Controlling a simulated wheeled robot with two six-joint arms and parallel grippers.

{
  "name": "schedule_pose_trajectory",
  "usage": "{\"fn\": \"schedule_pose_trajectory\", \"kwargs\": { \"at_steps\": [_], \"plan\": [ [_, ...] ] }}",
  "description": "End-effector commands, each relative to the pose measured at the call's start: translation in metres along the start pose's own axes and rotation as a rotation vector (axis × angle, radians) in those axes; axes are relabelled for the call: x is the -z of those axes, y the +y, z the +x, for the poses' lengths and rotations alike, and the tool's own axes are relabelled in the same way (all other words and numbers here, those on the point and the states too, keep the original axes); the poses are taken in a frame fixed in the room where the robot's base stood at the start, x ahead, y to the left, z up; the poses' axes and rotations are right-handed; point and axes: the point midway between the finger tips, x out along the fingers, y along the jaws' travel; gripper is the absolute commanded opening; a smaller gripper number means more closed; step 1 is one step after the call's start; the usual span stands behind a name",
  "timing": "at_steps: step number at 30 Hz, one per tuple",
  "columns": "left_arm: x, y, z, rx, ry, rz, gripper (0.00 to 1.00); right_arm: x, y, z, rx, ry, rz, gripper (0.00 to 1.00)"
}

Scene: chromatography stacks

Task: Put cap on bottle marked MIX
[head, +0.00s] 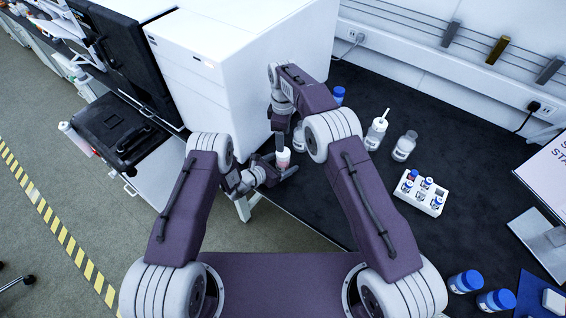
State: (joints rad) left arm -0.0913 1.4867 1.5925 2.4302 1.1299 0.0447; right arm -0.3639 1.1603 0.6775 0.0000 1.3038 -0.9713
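A small bottle with a white upper part and a pink band (283,158) is at the front edge of the dark bench. Its label cannot be read. My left gripper (281,174) has its fingers around the lower part of this bottle; contact is too small to be sure of. My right gripper (281,138) points down directly above the bottle; its fingertips are small and partly hidden, so its opening is unclear. A clear bottle without a visible cap (404,147) stands on the bench to the right. No MIX marking can be read, and no loose cap is clearly seen.
A white bottle with a thin stick in it (376,134) and a blue-capped bottle (339,94) stand nearby. A white vial rack (433,208) is further right. Blue-capped containers (465,282) are lower right. A large white instrument (235,60) stands close behind my grippers.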

Motion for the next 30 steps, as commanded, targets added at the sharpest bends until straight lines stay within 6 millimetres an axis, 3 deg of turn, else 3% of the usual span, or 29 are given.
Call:
{"fn": "schedule_pose_trajectory", "kwargs": {
  "at_steps": [1, 6, 8, 13, 21, 30],
  "plan": [
    [-0.0001, 0.0, -0.0001, 0.0, 0.0, 0.0, 0.62, 0.0, 0.0, 0.0, 0.0, 0.0, 0.0, 0.64],
    [-0.0002, 0.0001, -0.0002, 0.0, 0.0, 0.0, 0.15, 0.0, 0.0, 0.0, 0.0, 0.0, 0.0, 0.64],
    [-0.0002, 0.0001, -0.0002, 0.0, 0.0, 0.0, 0.0, 0.0, 0.0, 0.0, 0.0, 0.0, 0.0, 0.64],
    [-0.0003, 0.0001, -0.0003, 0.0, -0.001, 0.001, 0.0, 0.0, 0.0, 0.0, 0.0, 0.0, -0.034, 0.64],
    [-0.0004, 0.0001, -0.0003, 0.0, -0.001, 0.001, 0.0, 0.0, 0.0, 0.0, 0.0, 0.0, -0.378, 0.64],
    [-0.0004, 0.0002, -0.0003, 0.0, -0.001, 0.001, 0.0, 0.0, -0.0001, 0.0007, 0.0, 0.0, -0.395, 0.64]
  ]
}}
